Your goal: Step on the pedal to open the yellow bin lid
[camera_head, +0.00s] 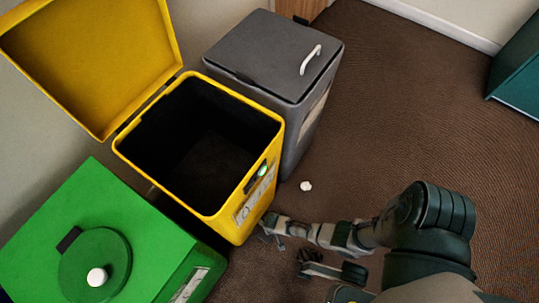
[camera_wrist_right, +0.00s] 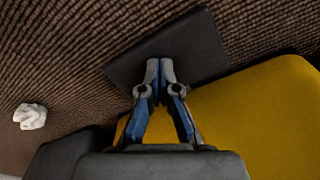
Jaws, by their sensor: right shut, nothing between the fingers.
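The yellow bin (camera_head: 268,180) stands in the middle left of the head view. Its yellow lid (camera_head: 95,60) is swung up and open at the back left, and the dark inside shows. My right gripper (camera_head: 270,232) is low at the front foot of the bin. In the wrist view my right gripper (camera_wrist_right: 160,72) is shut and empty, with its tips over a dark flat pedal plate (camera_wrist_right: 195,42) beside the yellow bin wall (camera_wrist_right: 262,115). The tips look to be on the plate, but contact is hard to tell. My left gripper is not in view.
A green bin (camera_head: 130,205) with a round lid stands at the lower left. A grey bin (camera_head: 255,45) with a shut lid and white handle stands behind. A crumpled white paper (camera_head: 306,186) lies on the brown carpet, which is clear to the right.

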